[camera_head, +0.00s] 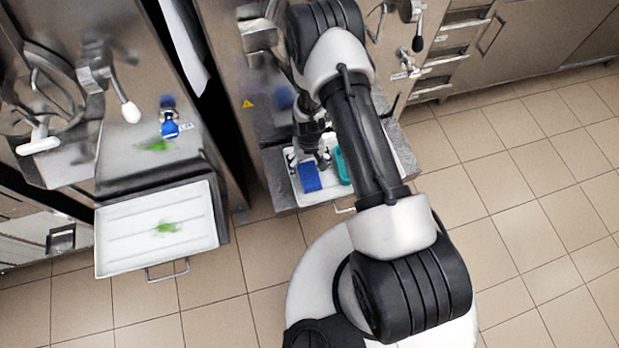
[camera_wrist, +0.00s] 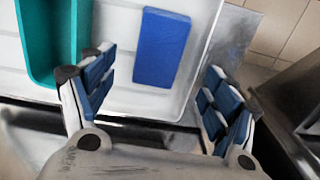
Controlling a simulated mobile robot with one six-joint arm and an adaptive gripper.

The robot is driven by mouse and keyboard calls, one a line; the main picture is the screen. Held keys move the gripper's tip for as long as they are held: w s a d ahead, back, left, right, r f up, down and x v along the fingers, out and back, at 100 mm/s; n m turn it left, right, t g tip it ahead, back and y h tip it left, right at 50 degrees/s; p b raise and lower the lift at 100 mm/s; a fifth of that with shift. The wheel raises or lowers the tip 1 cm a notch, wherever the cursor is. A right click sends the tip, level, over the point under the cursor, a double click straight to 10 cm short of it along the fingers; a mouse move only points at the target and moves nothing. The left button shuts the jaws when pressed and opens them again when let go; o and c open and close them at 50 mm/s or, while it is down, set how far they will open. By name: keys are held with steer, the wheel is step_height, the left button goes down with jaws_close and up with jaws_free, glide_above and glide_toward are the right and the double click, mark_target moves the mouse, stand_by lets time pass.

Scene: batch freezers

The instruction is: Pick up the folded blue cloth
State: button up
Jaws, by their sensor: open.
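The folded blue cloth (camera_wrist: 162,47) is a flat blue rectangle. It lies in a white tray (camera_wrist: 118,98); in the head view the cloth (camera_head: 310,178) is at the left side of the tray (camera_head: 319,199). My gripper (camera_wrist: 150,95) is open, with blue-padded fingers spread wide. In the wrist view the cloth appears just beyond the fingertips and between them, apart from both. In the head view my gripper (camera_head: 309,160) is above the tray, just behind the cloth, and my arm hides part of the tray's right side.
A teal container (camera_wrist: 50,45) sits in the same tray, left of the cloth in the wrist view and close to one finger. Steel freezers stand behind. At left is another white tray (camera_head: 125,240) with a green smear. Tiled floor (camera_head: 520,210) is free at right.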

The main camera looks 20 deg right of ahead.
mark_target(309, 175)
step_height(309, 175, down, 7)
steer(key=shift+s+r+b, duration=0.1)
steer(key=shift+s+b, duration=0.05)
steer(key=shift+b, duration=1.1)
steer(key=shift+r, duration=0.1)
steer(key=shift+c, duration=0.4)
steer(key=c, duration=1)
steer(key=shift+c, duration=0.2)
step_height(309, 175, up, 10)
steer(key=p, duration=0.3)
steer(key=o, duration=0.5)
steer(key=c, duration=0.4)
